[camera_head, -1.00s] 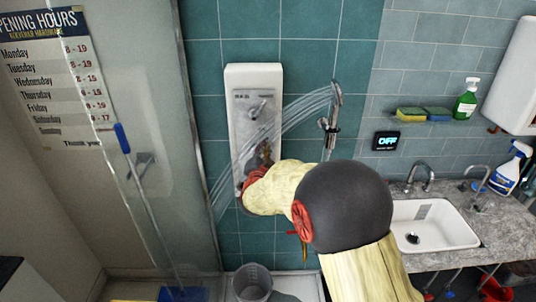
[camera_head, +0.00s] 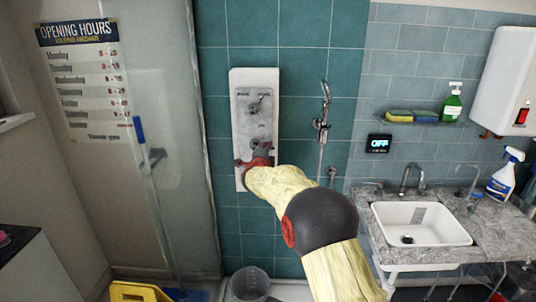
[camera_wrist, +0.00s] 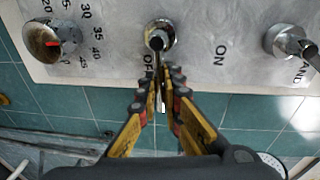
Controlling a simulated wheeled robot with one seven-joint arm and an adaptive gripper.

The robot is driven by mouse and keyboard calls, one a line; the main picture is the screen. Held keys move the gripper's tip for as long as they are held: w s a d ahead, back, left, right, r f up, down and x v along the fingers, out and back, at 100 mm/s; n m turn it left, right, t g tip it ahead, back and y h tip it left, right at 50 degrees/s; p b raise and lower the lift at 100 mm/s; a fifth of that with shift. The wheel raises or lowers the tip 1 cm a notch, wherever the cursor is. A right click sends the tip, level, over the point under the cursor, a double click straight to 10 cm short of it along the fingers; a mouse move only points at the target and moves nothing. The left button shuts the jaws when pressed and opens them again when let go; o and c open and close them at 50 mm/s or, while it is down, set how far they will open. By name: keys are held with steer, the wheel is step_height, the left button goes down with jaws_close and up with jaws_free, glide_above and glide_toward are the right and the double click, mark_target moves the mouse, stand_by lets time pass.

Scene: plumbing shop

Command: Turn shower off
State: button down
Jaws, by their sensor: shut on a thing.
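The white shower panel (camera_head: 240,95) with a metal face hangs on the teal tiled wall in the head view. In the wrist view its middle valve knob (camera_wrist: 157,38) has a short lever pointing down, beside the word OFF; the word ON is to its right. My gripper (camera_wrist: 166,88) is shut on this lever, its yellow and black fingers on either side of it. In the head view my arm covers the panel's lower part. The hand shower (camera_head: 325,92) hangs in its holder right of the panel, and no water shows from it.
A temperature dial (camera_wrist: 52,42) and another lever valve (camera_wrist: 288,40) flank the middle knob. A glass screen (camera_head: 185,200) stands left of the panel. A grey bucket (camera_head: 249,284) is below. A sink (camera_head: 440,232) and counter are at the right.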

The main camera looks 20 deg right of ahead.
steer(key=shift+f+m+b, duration=0.3)
steer(key=shift+f, duration=0.2)
steer(key=c, duration=2)
jaws_free()
steer(key=shift+r, duration=0.2)
steer(key=shift+o, duration=0.2)
steer(key=shift+s, duration=0.1)
steer(key=v, duration=1.2)
steer(key=shift+r, duration=0.1)
